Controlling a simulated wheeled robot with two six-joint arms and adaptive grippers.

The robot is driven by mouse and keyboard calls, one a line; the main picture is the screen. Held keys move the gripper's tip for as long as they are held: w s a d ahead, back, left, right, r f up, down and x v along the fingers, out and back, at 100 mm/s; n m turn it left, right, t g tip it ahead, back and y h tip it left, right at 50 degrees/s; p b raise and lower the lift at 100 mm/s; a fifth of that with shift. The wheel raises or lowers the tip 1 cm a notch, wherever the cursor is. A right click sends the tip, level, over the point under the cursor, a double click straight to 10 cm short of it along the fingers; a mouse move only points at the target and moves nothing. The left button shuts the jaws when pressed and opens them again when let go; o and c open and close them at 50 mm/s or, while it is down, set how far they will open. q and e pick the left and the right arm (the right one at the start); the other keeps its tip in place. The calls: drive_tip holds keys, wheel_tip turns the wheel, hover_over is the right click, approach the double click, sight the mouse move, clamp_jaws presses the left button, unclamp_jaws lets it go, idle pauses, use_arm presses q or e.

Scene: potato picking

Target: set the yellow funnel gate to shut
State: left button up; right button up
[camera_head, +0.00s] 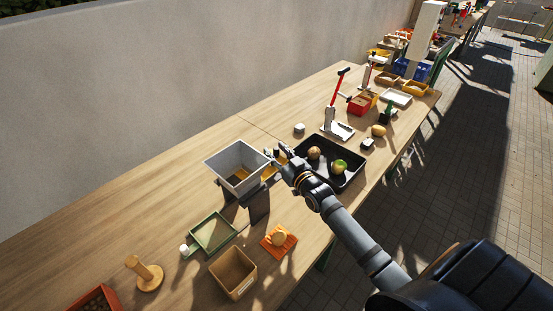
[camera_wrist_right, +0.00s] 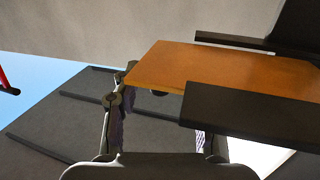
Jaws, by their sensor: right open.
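The funnel (camera_head: 237,162) is a grey square hopper on dark legs, standing on the wooden table. Its yellow-orange gate (camera_head: 272,171) shows as a small patch at the funnel's right side, partly hidden by my gripper. In the right wrist view the gate (camera_wrist_right: 225,75) is a flat orange plate between dark rails, with one end sticking out over my fingers. My right gripper (camera_head: 277,154) is open beside the funnel's right side. In the wrist view its fingers (camera_wrist_right: 158,125) are apart, near the plate's end; I cannot tell whether they touch it. My left gripper is not in view.
A black tray (camera_head: 347,182) with a potato and a green-yellow item lies just right of the gripper. A green tray (camera_head: 213,233), a tan box (camera_head: 232,272) and an orange mat (camera_head: 277,252) lie in front. A red-handled press (camera_head: 337,105) stands behind.

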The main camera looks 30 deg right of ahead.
drive_tip(key=shift+w, duration=0.2)
clamp_jaws()
idle(0.3)
drive_tip(key=a, duration=0.1)
drive_tip(key=s+a, duration=0.1)
drive_tip(key=a, duration=0.1)
drive_tip(key=s+a, duration=0.1)
drive_tip(key=a, duration=0.1)
drive_tip(key=shift+a+f, duration=0.1)
drive_tip(key=shift+a, duration=0.05)
drive_tip(key=shift+c, duration=2)
unclamp_jaws()
drive_tip(key=o, duration=0.4)
drive_tip(key=shift+a, duration=0.2)
